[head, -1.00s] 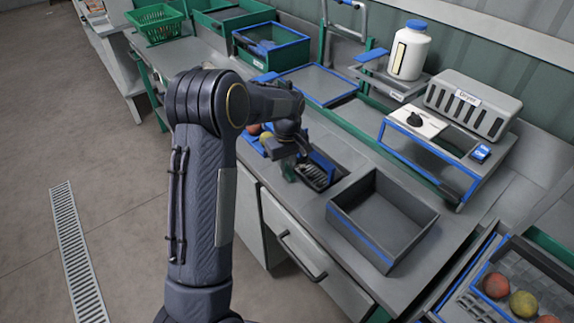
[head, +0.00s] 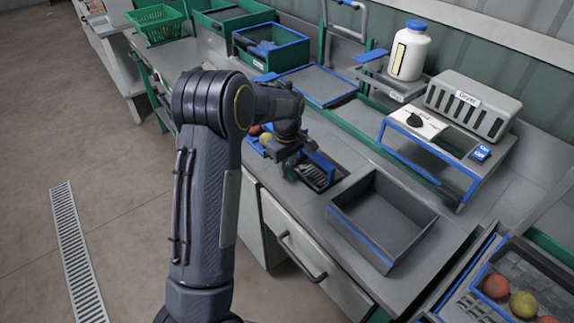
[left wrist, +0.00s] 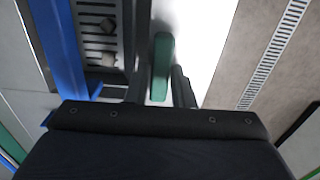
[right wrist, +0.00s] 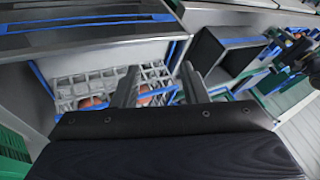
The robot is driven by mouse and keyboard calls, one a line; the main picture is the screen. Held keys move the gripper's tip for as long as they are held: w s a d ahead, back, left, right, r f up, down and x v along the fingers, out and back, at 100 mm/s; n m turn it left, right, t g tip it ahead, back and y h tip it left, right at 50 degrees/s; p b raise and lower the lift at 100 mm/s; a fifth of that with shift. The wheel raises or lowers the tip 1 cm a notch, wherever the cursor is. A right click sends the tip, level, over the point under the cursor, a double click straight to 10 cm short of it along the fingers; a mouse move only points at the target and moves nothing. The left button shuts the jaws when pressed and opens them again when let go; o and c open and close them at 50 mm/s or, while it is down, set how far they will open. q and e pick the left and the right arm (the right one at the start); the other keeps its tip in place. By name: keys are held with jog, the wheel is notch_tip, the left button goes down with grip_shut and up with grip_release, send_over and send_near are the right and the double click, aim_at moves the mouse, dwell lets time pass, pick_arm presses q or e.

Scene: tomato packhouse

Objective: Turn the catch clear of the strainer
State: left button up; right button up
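The strainer (head: 318,178) is a dark slotted grid sunk in the bench, left of the grey tray in the head view. It also shows at the top left of the left wrist view (left wrist: 98,28). The catch is a short green bar (left wrist: 161,66) beside the strainer's edge. My left gripper (head: 288,172) is down at the strainer's near side. In the left wrist view its fingers (left wrist: 162,84) lie close along both sides of the catch and look closed on it. My right gripper (right wrist: 158,82) is open and empty, above tomato crates.
A grey tray (head: 345,215) with blue trim stands right of the strainer. A blue panel (left wrist: 62,60) runs along the strainer's other side. Tomatoes (head: 265,138) lie behind my left gripper. A dryer (head: 472,105) and white bottle (head: 409,55) stand at the back.

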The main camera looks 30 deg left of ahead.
pick_arm(q)
jog(key=o, duration=0.3)
notch_tip(320, 180, up, 8)
jog(key=shift+f, duration=0.2)
jog(key=shift+r, duration=0.1)
dwell(0.5)
